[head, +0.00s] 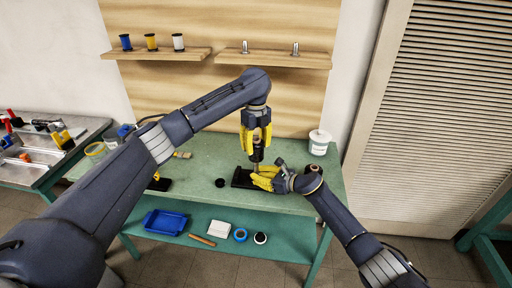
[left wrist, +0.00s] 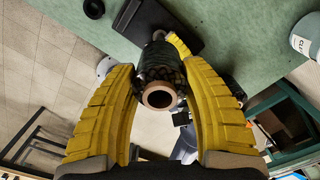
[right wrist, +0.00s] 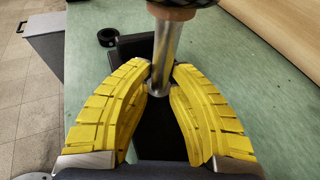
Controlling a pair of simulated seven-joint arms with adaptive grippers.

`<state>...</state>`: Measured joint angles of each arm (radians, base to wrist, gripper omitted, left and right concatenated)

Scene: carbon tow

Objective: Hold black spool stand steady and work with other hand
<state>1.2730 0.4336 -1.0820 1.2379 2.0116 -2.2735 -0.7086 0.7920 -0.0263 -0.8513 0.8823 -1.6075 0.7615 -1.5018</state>
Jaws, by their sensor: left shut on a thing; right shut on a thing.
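The black spool stand has a flat black base (head: 240,178) on the green bench and a bright metal post (right wrist: 165,50). A dark spool with a brown core (left wrist: 160,97) is at the top of the post, seen end-on in the left wrist view. My left gripper (head: 257,147) points down from above, its yellow fingers shut on the spool's sides. My right gripper (right wrist: 163,76) is low beside the base, its yellow fingers shut on the post below the spool. The right wrist view shows only the spool's brown lower end (right wrist: 172,11).
A small black ring (head: 220,182) lies left of the base. A white lidded tub (head: 319,143) stands at the bench's right end. Three spools stand on the left wall shelf (head: 155,54); the right shelf (head: 272,60) has two metal pegs. A blue tray (head: 166,222) sits below.

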